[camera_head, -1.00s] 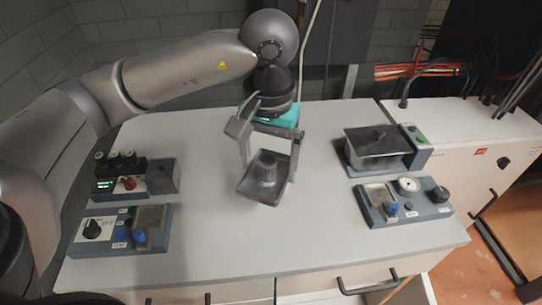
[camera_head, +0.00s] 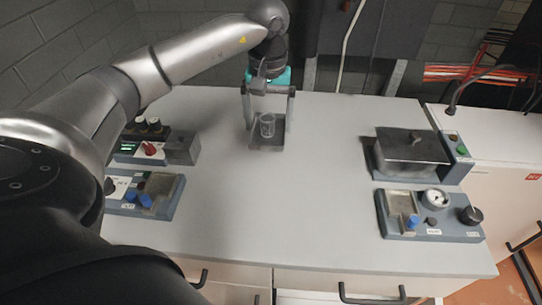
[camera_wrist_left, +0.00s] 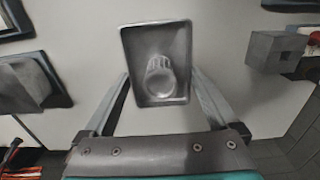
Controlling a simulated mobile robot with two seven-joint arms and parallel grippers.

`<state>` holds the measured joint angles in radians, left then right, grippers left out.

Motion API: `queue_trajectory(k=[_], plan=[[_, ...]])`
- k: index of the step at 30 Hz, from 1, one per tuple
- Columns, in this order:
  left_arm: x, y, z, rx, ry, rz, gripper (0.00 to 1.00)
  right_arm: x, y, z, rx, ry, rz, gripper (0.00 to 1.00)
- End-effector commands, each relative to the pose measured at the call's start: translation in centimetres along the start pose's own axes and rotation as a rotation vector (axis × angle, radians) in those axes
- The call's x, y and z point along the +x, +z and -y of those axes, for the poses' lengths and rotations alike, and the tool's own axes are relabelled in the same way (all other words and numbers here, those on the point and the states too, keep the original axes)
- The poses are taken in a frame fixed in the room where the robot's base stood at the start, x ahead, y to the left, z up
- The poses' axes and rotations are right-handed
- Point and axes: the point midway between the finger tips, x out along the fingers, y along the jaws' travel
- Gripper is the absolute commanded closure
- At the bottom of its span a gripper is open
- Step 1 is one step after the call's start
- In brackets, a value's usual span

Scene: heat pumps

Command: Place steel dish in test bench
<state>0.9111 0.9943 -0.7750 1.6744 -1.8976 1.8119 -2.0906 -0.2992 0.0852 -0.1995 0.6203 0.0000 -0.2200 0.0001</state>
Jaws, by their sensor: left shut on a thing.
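The steel dish (camera_head: 267,146) is a small dark grey rectangular tray with a cup-like round piece (camera_head: 267,125) standing in it. My left gripper (camera_head: 269,118) is shut on the dish, with one finger along each side, over the back middle of the worktop. In the left wrist view the dish (camera_wrist_left: 139,91) sits between the finger ends of the gripper (camera_wrist_left: 159,82). I cannot tell how far it is above the surface. Which unit is the test bench is not clear; a box-like metal unit (camera_head: 410,147) on a blue-grey base stands at the right. My right gripper is not in view.
A panel with a gauge and black knob (camera_head: 436,198) lies in front of the right unit. Two control units stand at the left, one with a red knob (camera_head: 149,148), partly hidden by my arm. The middle of the worktop (camera_head: 300,205) is clear.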

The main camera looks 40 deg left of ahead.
Motion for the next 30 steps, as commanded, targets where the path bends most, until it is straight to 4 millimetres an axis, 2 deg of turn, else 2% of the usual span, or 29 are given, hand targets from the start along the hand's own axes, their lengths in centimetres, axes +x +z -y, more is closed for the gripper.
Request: queue_trajectory(k=[1, 3, 7, 14, 22, 30], plan=[[1.7, 0.1, 0.0, 0.0, -0.002, 0.004, 0.76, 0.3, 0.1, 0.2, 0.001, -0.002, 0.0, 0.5], [3.4, 0.1, 0.0, 0.001, -0.001, 0.004, 0.76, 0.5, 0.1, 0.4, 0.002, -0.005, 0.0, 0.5], [5.8, 0.1, 0.0, 0.0, 0.0, 0.002, 0.76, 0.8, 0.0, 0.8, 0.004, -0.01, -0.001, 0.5], [7.4, 0.0, -0.1, 0.001, 0.001, 0.0, 0.76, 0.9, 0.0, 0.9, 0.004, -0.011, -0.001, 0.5], [11.1, 0.1, -0.1, 0.001, 0.001, 0.001, 0.76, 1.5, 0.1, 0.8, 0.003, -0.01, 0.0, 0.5], [11.2, 0.0, -0.1, 0.001, 0.002, -0.002, 0.76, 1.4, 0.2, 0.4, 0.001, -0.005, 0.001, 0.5]])
